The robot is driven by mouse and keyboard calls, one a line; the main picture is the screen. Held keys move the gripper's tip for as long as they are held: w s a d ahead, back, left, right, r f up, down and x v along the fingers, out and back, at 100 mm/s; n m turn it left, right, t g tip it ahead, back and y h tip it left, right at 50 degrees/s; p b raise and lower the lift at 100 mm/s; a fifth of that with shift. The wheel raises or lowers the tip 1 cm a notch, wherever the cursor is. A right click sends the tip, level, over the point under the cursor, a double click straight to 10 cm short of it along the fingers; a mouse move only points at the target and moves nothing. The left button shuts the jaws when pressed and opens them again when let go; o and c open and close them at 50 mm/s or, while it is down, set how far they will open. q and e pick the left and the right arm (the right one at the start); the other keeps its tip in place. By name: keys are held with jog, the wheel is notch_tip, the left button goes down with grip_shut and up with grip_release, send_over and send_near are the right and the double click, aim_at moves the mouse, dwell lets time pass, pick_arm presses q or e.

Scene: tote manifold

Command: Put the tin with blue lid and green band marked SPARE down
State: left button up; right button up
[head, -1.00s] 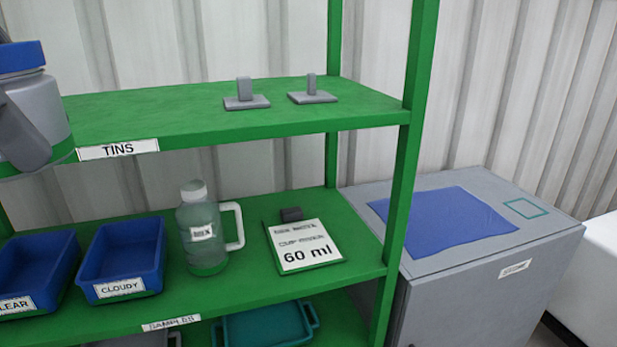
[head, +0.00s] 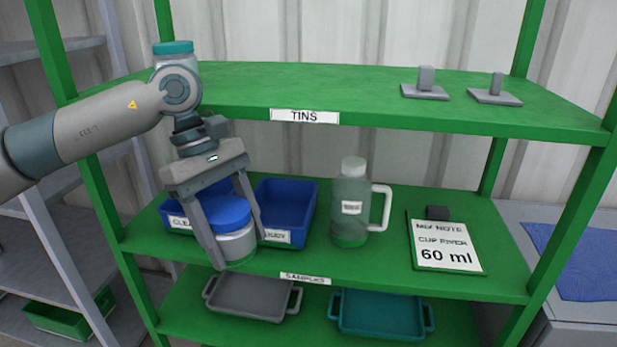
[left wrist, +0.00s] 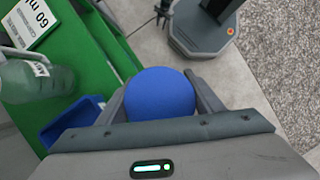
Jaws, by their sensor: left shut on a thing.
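The tin (head: 236,246) has a blue lid, a pale grey body and a green band near its base. No SPARE mark shows on the side facing me. My left gripper (head: 242,258) is shut on it, a finger on either side, and holds it upright. In the head view it overlaps the front edge of the middle shelf (head: 390,262), in front of the blue trays. I cannot tell whether its base touches anything. The left wrist view shows the blue lid (left wrist: 160,93) between the fingers, with floor beyond. My right gripper is not in view.
Behind the tin are two blue trays (head: 287,205), then a jug (head: 350,205) and a 60 ml note (head: 445,247). Grey (head: 250,299) and teal (head: 380,315) trays are below.

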pick_arm(q)
jog(key=s+a+f+m+y, duration=0.1)
jog(key=s+a+f+m, duration=0.2)
jog(key=f, duration=0.7)
jog(key=s+a+f+m+g+y, duration=0.1)
jog(key=s+a+f+m, duration=0.2)
jog(key=f, duration=0.8)
jog(key=s+a+f+m+y, duration=0.1)
jog(key=s+a+f+m, duration=0.2)
jog(key=f, duration=0.7)
jog(key=shift+s+a+f+m+g+y+p, duration=0.2)
jog(key=shift+s+f+m+g+y+p, duration=0.2)
jog(key=shift+s+m, duration=0.6)
jog(key=shift+s, duration=0.3)
